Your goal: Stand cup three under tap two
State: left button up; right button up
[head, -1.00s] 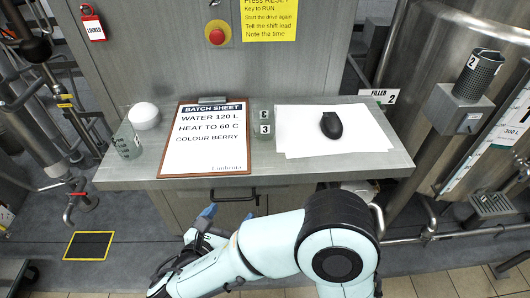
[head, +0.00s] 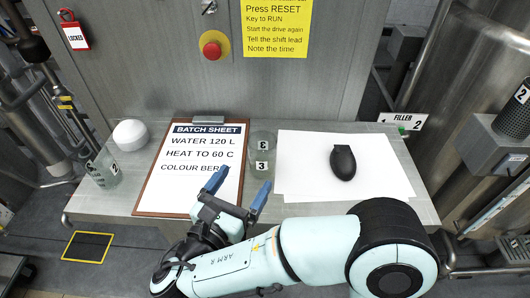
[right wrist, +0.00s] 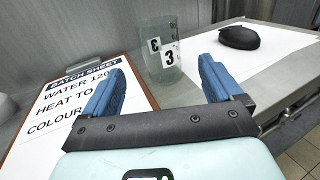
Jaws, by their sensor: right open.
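Cup three (head: 262,152) is a clear cup with a white label reading 3. It stands upright on the grey bench between the batch sheet and the white paper. My right gripper (head: 238,190) is open and empty, on the near side of the cup and apart from it. In the right wrist view cup three (right wrist: 160,50) shows beyond and between the blue fingers. At the right edge of the head view is a dark perforated cylinder (head: 514,122) marked 2 on a grey housing; the tap outlet itself is not clearly visible. My left gripper is not in view.
The batch sheet clipboard (head: 158,202) lies left of the cup. A black mouse-shaped object (head: 343,163) lies on white paper (head: 300,180) to the right. Another clear cup (head: 103,170) and a white dome (head: 130,135) stand at left. A filler sign (head: 402,121) is behind the bench's right end.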

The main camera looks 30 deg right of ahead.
aim_at(267, 145)
jog(key=x, duration=1.1)
jog(key=shift+w+d, duration=0.15)
jog(key=shift+d, duration=0.15)
jog(key=c, duration=1.1)
